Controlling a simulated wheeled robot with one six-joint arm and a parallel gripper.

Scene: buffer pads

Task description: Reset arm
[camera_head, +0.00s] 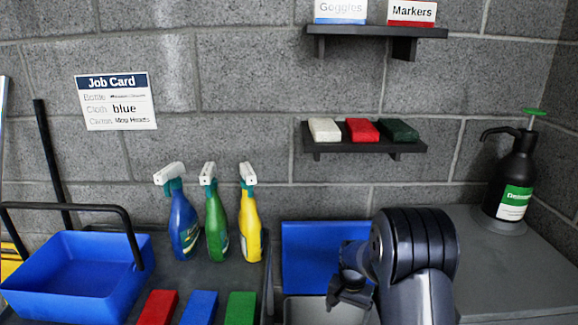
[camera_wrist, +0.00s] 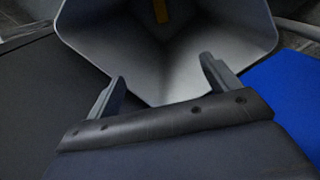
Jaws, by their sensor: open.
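My arm stands at the right of centre in the head view, with my gripper (camera_head: 347,292) low over a grey bin (camera_head: 318,310) in front of a blue panel (camera_head: 312,255). In the wrist view my gripper (camera_wrist: 163,80) has its two fingers wide apart with nothing between them. Beyond the fingers is the inside of a grey container (camera_wrist: 110,30), with a small yellow-orange piece (camera_wrist: 161,11) at the top of the view. I cannot tell what that piece is. My arm hides part of the bin.
A blue caddy (camera_head: 75,285) stands at left. Blue (camera_head: 183,225), green (camera_head: 215,228) and yellow (camera_head: 249,228) spray bottles stand beside it. Red (camera_head: 157,306), blue (camera_head: 199,306) and green (camera_head: 241,306) blocks lie in front. A black pump bottle (camera_head: 512,180) stands right; pads lie on the shelf (camera_head: 365,145).

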